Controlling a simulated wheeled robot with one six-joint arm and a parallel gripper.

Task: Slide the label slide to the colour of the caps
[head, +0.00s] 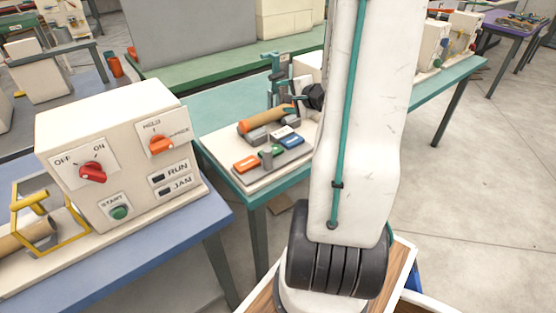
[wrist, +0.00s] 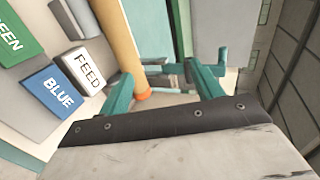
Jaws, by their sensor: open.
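A tan tube (head: 267,118) lies on grey supports on the pale board (head: 233,178), with an orange cap (head: 243,127) at its near end. An orange cap end (wrist: 143,94) also shows in the wrist view. In front is a row of an orange plate (head: 246,163), a green plate (head: 277,149) and a blue plate (head: 292,141). A grey upright piece (head: 265,158) stands between orange and green; it may be the label slide. The wrist view shows the blue plate (wrist: 58,90) and the white FEED block (wrist: 88,70). My gripper (wrist: 180,72) is open, near the tube.
A control box (head: 115,155) with a red knob, an orange knob and a green START button stands on the blue table (head: 175,255) at left. My arm hides the board's right side.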

